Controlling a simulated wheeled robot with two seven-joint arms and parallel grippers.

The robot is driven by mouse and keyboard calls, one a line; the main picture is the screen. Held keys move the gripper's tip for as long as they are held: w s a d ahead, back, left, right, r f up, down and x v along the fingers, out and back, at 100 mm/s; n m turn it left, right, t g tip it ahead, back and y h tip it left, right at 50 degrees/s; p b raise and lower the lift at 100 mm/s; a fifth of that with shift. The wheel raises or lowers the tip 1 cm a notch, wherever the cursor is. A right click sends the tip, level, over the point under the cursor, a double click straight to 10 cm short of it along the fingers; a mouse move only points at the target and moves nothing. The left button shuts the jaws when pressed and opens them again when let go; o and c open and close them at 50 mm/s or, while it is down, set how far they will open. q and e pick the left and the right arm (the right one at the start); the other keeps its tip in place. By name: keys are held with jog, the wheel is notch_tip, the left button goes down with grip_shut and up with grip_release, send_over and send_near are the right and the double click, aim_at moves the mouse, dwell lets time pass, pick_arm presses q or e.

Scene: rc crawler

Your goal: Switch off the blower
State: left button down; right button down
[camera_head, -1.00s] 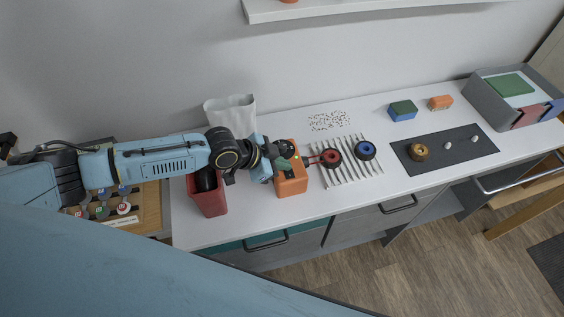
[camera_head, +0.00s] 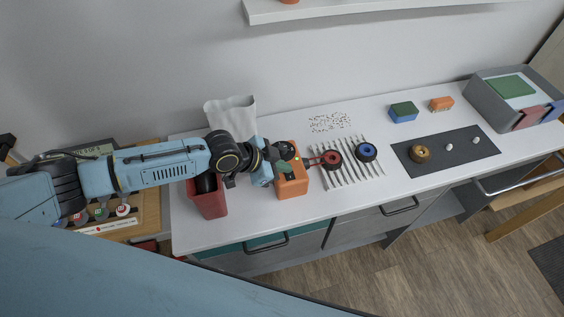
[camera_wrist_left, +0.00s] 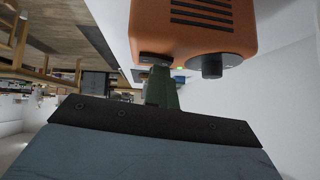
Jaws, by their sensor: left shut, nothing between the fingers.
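The blower is an orange box (camera_head: 291,184) on the white worktop, left of the slatted rack. A small lit dot shows on its top near the back edge. My left gripper (camera_head: 284,164) is over the blower's top, its fingers shut and empty. In the left wrist view the orange housing (camera_wrist_left: 200,25) has dark vent slots, a flat black part (camera_wrist_left: 153,59) and a round dark knob (camera_wrist_left: 208,66). The shut green fingertips (camera_wrist_left: 161,88) are at or very near the flat black part; I cannot tell if they touch. My right gripper is not in view.
A red bin (camera_head: 209,202) stands left of the blower under my left arm, with a white bag (camera_head: 231,113) behind. The rack (camera_head: 348,172) holds a red and a blue round piece. A dark mat (camera_head: 444,148) and a grey tray (camera_head: 484,103) are farther right.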

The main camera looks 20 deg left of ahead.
pick_arm(q)
jog(key=shift+s+d, duration=0.35)
jog(key=shift+s, duration=0.3)
jog(key=shift+w, duration=0.15)
jog(key=shift+r+p, duration=0.55)
jog(key=shift+p, duration=0.2)
jog(key=r+p, duration=0.3)
jog(key=shift+s+d+r, duration=0.15)
jog(key=shift+s+r, duration=0.05)
jog(key=shift+s, duration=0.05)
jog(key=b+v, duration=0.1)
jog(key=v, duration=0.8)
jog(key=shift+s+a, duration=0.2)
jog(key=shift+a, duration=0.05)
jog(key=shift+r+b, duration=0.1)
jog(key=shift+b, duration=0.2)
